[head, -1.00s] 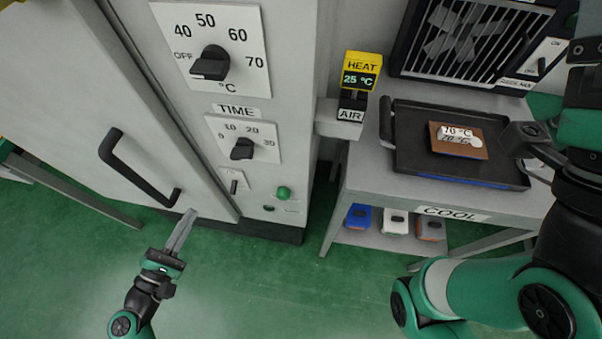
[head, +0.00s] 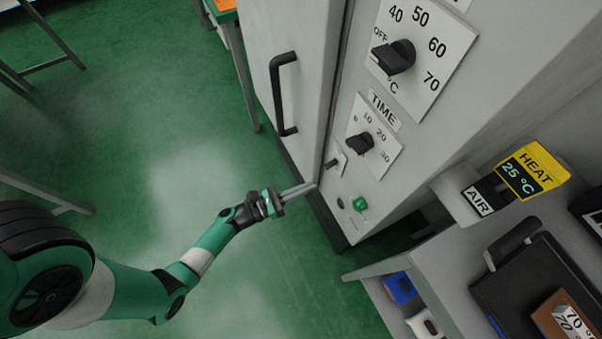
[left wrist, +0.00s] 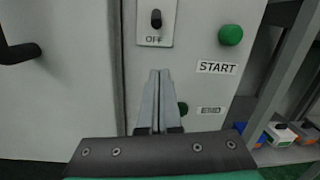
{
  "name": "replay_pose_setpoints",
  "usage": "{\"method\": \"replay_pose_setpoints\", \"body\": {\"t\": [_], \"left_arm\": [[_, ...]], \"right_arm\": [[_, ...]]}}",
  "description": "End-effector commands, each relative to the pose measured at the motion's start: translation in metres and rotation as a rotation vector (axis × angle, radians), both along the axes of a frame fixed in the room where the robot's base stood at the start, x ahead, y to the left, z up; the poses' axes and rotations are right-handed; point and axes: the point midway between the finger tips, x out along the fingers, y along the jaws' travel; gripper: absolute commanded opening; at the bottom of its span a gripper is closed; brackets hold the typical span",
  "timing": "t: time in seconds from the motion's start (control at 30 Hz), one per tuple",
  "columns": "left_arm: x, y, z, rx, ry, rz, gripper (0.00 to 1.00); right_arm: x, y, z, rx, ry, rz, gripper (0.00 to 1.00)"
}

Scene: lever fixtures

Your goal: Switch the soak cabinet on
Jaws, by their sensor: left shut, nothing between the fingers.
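The soak cabinet (head: 306,38) is a tall grey cabinet with a black door handle (head: 283,95). Its small black switch (head: 332,163) sits low on the panel by the door edge. In the left wrist view the switch (left wrist: 156,18) is on a white plate above the word OFF; its tilt is hard to tell. My left gripper (head: 313,187) is shut and empty, its fingertips just below the switch plate; contact with the panel cannot be told. In the left wrist view the fingertips (left wrist: 159,72) point up toward the plate. My right gripper is out of view.
A green button (left wrist: 230,35) above a START label is right of the switch. A temperature dial (head: 393,57) and a time dial (head: 360,143) point left.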

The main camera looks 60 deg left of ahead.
Motion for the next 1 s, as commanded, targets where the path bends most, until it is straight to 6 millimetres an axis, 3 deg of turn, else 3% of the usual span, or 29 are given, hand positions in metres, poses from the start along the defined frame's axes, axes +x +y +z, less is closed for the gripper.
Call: {"method": "replay_pose_setpoints", "body": {"t": [0.03,0.27,0.33,0.5,1.0], "left_arm": [[0.012,-0.004,-0.002,0.002,-0.005,-0.008,0.0],[0.062,-0.008,0.003,0.002,-0.004,-0.004,0.0],[0.058,-0.005,0.021,0.002,-0.003,0.003,0.0],[0.049,0.0,0.038,0.003,-0.002,0.002,0.0],[0.046,0.001,0.042,0.001,0.002,0.001,0.0]], "right_arm": [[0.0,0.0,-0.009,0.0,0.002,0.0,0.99],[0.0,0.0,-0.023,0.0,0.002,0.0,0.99],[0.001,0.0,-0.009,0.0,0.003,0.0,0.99],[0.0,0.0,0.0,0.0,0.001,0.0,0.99],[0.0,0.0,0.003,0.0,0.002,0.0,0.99]]}}
